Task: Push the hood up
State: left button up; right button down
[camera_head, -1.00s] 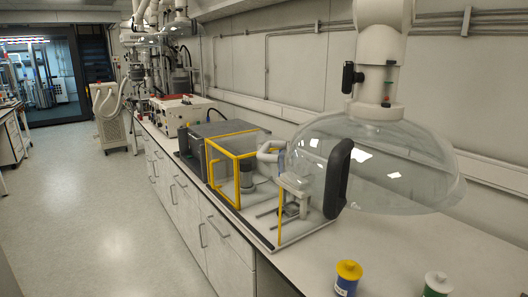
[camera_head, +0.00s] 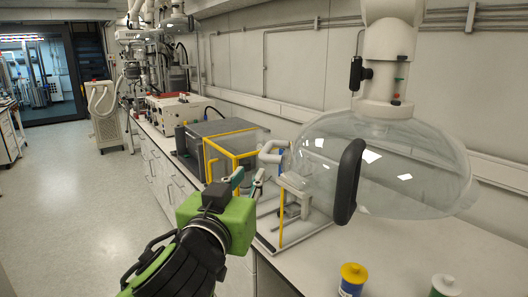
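The hood (camera_head: 400,165) is a clear dome hanging from a white jointed extraction pipe (camera_head: 388,60) on the right of the head view. A black upright handle (camera_head: 347,182) is on its near left side. The hood hangs above the bench, with a gap under its rim. My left gripper (camera_head: 248,178) has a green and black body and comes in from the lower left. Its two fingertips are apart, with nothing seen between them. It is left of the handle and apart from it, in front of the yellow-framed box. My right gripper is not in view.
A yellow-framed clear box (camera_head: 232,150) and a metal stand (camera_head: 290,205) are on the bench left of the hood. A yellow-capped jar (camera_head: 353,278) and a white-capped jar (camera_head: 444,287) are at the front. The bench top (camera_head: 410,245) under the hood is mostly clear.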

aim_at(265, 151)
pick_arm(q)
jog(key=p+x, duration=0.1)
jog(key=x, duration=0.3)
jog(key=p+x, duration=0.1)
jog(key=x, duration=0.3)
jog(key=r+p+x, duration=0.1)
jog(key=x, duration=0.2)
jog(key=shift+w+d+f, duration=0.1)
jog(key=shift+w+d, duration=0.1)
jog(key=shift+w, duration=0.2)
jog(key=shift+p+x, duration=0.4)
jog(key=shift+x, duration=0.35)
grip_shut()
